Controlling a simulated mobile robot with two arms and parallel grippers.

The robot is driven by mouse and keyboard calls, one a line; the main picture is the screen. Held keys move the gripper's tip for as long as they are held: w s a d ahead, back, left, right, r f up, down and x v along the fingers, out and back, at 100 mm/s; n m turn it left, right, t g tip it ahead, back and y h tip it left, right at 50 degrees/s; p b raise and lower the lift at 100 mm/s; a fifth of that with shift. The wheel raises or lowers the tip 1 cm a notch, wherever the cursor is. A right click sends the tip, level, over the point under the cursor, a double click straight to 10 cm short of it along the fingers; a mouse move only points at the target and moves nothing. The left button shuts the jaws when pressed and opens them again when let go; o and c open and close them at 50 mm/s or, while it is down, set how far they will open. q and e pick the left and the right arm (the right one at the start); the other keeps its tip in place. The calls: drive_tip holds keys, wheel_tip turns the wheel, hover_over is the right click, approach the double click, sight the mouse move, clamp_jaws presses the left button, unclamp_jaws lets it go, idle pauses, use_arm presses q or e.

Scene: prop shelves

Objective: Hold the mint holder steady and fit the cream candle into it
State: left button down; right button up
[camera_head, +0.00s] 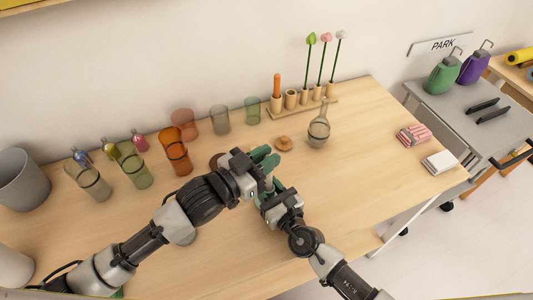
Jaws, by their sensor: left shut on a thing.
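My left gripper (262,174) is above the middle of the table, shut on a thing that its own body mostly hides. Green shows at its fingers, and I cannot clearly part the mint holder from the finger pads; the held thing seems to be the holder. My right gripper (270,192) is just below and close to the left one, pointing up at it. Its jaws are too small and covered to tell open or shut. I cannot make out the cream candle; it may be hidden between the grippers.
A wooden rack (303,107) with an orange stick and flowers stands at the back. A glass flask (319,130) and a small wooden disc (284,144) are near the grippers. An orange glass (176,152) and several other glasses stand left.

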idle(0.3)
use_arm(q)
drive_tip(key=c, duration=0.9)
unclamp_jaws()
drive_tip(key=shift+c, duration=0.2)
drive_tip(key=v, duration=1.2)
use_arm(e)
drive_tip(key=o, duration=1.1)
